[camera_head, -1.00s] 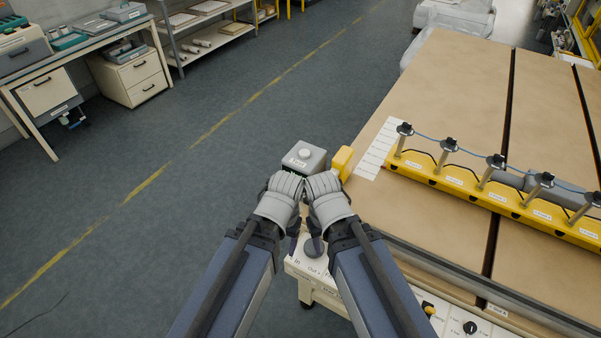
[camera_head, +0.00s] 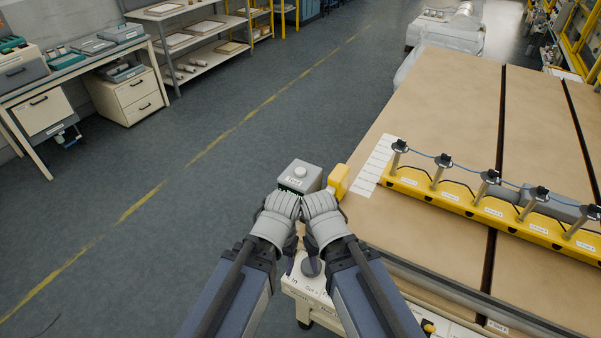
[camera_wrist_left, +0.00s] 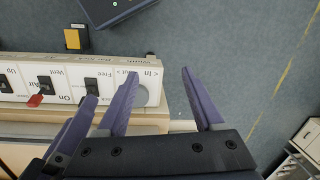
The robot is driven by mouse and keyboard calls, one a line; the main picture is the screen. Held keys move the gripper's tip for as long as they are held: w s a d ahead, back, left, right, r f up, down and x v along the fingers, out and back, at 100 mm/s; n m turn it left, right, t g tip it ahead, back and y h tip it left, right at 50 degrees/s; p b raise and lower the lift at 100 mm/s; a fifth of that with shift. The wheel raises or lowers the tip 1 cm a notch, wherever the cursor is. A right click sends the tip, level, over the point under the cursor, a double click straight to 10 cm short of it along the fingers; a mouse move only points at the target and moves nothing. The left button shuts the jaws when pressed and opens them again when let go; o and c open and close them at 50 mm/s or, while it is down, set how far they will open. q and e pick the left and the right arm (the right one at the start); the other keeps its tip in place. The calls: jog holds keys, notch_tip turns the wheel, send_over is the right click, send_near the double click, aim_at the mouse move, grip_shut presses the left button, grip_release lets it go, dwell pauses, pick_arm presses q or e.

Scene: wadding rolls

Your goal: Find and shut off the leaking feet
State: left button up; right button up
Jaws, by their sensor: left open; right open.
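A yellow beam (camera_head: 480,207) lies across the brown table, with several upright feet (camera_head: 443,165) with black caps along it. A thin blue hose runs past their tops, and small white labels sit on the beam. No leak can be made out. My left gripper (camera_head: 284,222) and right gripper (camera_head: 319,222) are side by side at the table's near left corner, away from the feet. Their fingers are mostly hidden in the head view. In the left wrist view, my left gripper (camera_wrist_left: 160,78) is open and empty above the edge of a white panel (camera_wrist_left: 60,85).
The panel carries rocker switches, a red lever (camera_wrist_left: 36,101) and a round grey knob (camera_head: 311,267) marked In and Out. A grey box with a white button (camera_head: 300,175) and a yellow block (camera_head: 340,180) stand beyond my grippers. Open floor (camera_head: 200,220) lies left.

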pick_arm(q)
jog(key=shift+c, duration=0.3)
grip_shut()
dwell(0.4)
dwell(1.1)
